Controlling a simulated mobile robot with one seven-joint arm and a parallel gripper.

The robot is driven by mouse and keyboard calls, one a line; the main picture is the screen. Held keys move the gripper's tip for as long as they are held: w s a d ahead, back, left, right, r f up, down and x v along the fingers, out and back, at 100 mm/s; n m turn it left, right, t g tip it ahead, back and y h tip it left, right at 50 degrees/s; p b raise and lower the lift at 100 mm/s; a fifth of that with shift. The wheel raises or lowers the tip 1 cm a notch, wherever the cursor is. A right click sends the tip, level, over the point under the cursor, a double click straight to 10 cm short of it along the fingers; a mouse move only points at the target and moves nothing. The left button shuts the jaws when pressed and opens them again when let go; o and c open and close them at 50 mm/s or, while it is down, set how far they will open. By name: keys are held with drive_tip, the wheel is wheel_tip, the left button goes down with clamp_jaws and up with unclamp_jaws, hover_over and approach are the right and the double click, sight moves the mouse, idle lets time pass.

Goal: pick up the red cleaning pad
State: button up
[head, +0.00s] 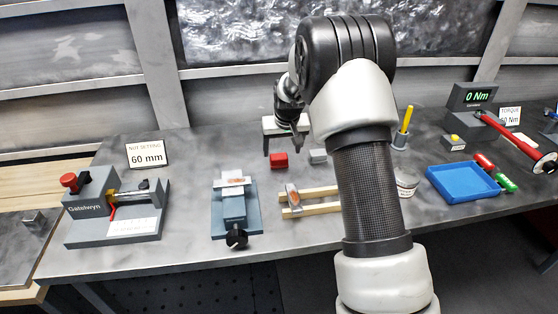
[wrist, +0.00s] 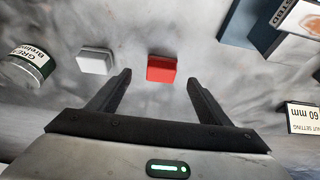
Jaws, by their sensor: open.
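The red cleaning pad (head: 279,160) is a small red block lying on the grey bench in the head view, just below my gripper (head: 282,150). In the wrist view the red pad (wrist: 161,69) lies ahead of the gap between the two dark fingers. My gripper (wrist: 157,95) is open and empty, with a finger on either side of the pad's line. I cannot tell the exact height of the fingers above the bench. A white-grey block (wrist: 96,61) lies to the left of the pad in the wrist view; it also shows in the head view (head: 317,156).
A round grease tin (wrist: 29,66) stands left in the wrist view. In the head view, a blue-grey vise (head: 234,212), wooden rails (head: 312,206) and a labelled grey fixture (head: 115,212) stand nearer the front edge. A blue tray (head: 462,182) lies right.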

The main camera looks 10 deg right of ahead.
sight(280, 159)
drive_tip(key=x, duration=0.7)
drive_tip(key=shift+w+a+f+p, duration=0.1)
drive_tip(key=shift+a+f+p, duration=0.05)
drive_tip(key=shift+f+p, duration=0.15)
drive_tip(key=shift+c, duration=0.2)
drive_tip(key=c, duration=1.1)
